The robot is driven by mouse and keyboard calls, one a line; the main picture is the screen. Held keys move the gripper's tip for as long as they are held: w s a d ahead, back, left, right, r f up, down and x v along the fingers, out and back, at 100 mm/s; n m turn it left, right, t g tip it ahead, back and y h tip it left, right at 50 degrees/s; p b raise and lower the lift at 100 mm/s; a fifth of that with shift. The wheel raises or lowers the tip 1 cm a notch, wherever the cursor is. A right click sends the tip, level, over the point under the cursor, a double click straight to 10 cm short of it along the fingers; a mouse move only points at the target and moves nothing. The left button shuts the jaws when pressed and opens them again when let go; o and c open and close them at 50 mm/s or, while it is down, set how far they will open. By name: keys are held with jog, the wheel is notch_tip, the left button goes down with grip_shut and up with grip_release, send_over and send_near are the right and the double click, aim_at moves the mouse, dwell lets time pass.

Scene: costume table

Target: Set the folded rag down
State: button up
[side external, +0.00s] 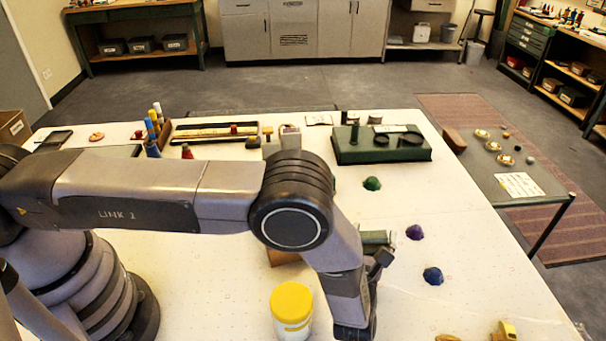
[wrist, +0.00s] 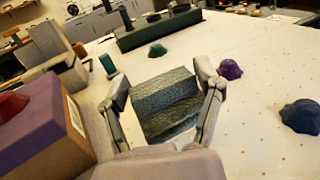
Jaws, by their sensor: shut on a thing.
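The folded rag (wrist: 168,100) is grey-green and layered, and it sits between the two fingers of my gripper (wrist: 165,80) in the wrist view. The fingers are shut on its left and right sides. In the side external view a small part of the rag (side external: 376,237) shows beyond my wrist, above the white table (side external: 470,280). My wrist and forearm hide the rest of it there. I cannot tell whether its underside touches the table.
A purple-topped cardboard box (wrist: 40,135) stands close on the left in the wrist view. Green (side external: 372,184), purple (side external: 414,232) and blue (side external: 433,276) lumps lie to the right. A yellow-lidded jar (side external: 292,308) stands near my wrist. A green case (side external: 382,148) lies farther back.

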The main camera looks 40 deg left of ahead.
aim_at(374, 246)
jog(key=shift+w+d+f, duration=0.1)
jog(key=shift+w+f, duration=0.1)
jog(key=shift+f, duration=0.8)
jog(key=shift+w+d+f, duration=0.1)
jog(key=shift+w+f, duration=0.05)
jog(key=shift+f, duration=0.85)
jog(key=shift+f, duration=0.1)
jog(key=o, duration=1.1)
jog(key=shift+o, duration=0.2)
